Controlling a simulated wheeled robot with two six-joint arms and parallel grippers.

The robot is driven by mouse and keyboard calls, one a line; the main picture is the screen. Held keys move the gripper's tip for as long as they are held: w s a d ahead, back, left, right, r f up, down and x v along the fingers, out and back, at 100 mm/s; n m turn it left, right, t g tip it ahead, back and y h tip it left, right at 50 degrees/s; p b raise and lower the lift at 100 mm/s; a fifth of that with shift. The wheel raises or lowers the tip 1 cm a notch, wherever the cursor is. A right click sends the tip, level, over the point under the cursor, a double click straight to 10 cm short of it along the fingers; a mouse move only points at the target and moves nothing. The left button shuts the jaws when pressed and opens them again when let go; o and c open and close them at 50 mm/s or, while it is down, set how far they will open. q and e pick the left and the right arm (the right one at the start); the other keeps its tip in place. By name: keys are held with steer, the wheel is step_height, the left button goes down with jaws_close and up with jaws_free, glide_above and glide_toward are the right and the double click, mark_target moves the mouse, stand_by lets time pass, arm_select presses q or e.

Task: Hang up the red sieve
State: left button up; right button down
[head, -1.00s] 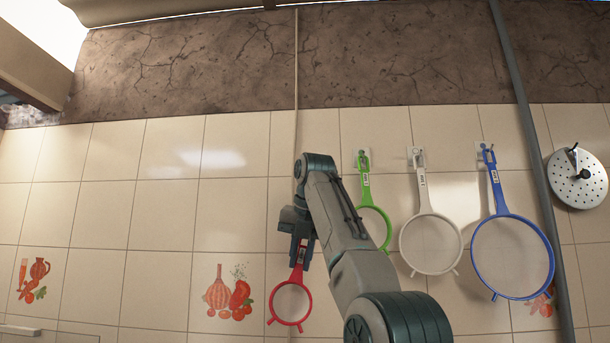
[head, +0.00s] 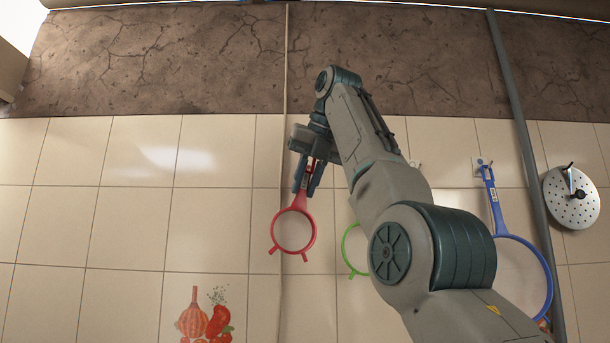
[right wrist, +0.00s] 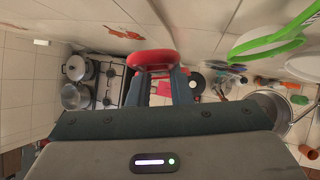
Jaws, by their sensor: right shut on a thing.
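The red sieve (head: 294,231) hangs mesh-down from my right gripper (head: 307,180) in the head view, in front of the tiled wall. My right gripper is shut on its handle, near the top. In the right wrist view the red sieve (right wrist: 150,62) shows edge-on beyond the fingers (right wrist: 160,88). The top end of its handle is hidden by the gripper in the head view. My left gripper is not in view.
A blue sieve (head: 491,196) hangs on a wall hook at right. A green sieve (head: 347,252) is mostly behind my right arm. A round perforated disc (head: 572,197) hangs far right, beyond a grey pipe (head: 520,130).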

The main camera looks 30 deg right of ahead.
steer(key=shift+w+d+p, duration=0.35)
steer(key=shift+w+p, duration=0.25)
steer(key=shift+w, duration=0.25)
steer(key=w+p, duration=0.1)
steer(key=w+d+f+p, duration=0.1)
steer(key=w+p, duration=0.1)
steer(key=w+d+p, duration=0.1)
steer(key=w+p, duration=0.1)
steer(key=shift+d+f, duration=0.15)
steer(key=shift+d, duration=0.1)
stand_by(0.5)
steer(key=c, duration=1.2)
jaws_free()
steer(key=shift+c, duration=0.2)
